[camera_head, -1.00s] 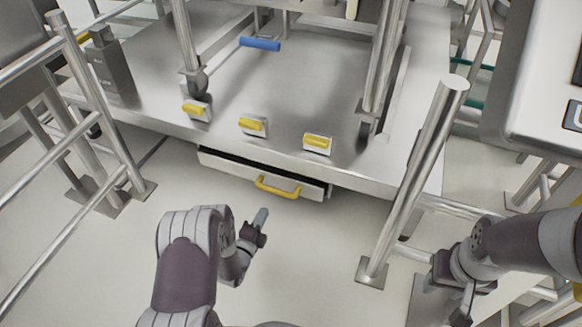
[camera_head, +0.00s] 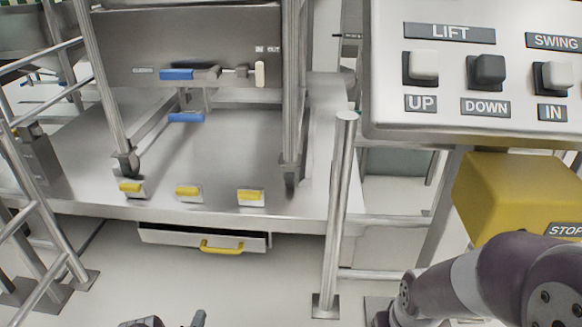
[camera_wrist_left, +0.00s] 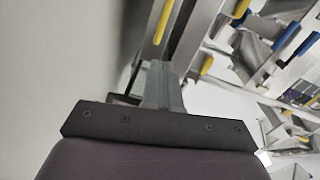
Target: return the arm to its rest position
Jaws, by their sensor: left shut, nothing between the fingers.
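My left gripper (camera_head: 198,318) shows only as a grey fingertip at the bottom edge of the head view, with a bit of my left wrist beside it. In the left wrist view my left gripper's fingers (camera_wrist_left: 160,82) are together and empty, with a yellow bar close beyond them. My right arm (camera_head: 450,285) reaches in at the lower right of the head view; its gripper is cut off below the frame. The drawer (camera_head: 200,237) with a yellow handle (camera_head: 221,248) stands partly open under the platform, apart from my left gripper.
A steel platform (camera_head: 215,165) carries yellow latches (camera_head: 188,191) and a blue handle (camera_head: 186,118). A steel post (camera_head: 338,215) stands right of the drawer. A control panel (camera_head: 480,20) with LIFT and SWING switches and a yellow box (camera_head: 515,190) are at right. Floor before the drawer is clear.

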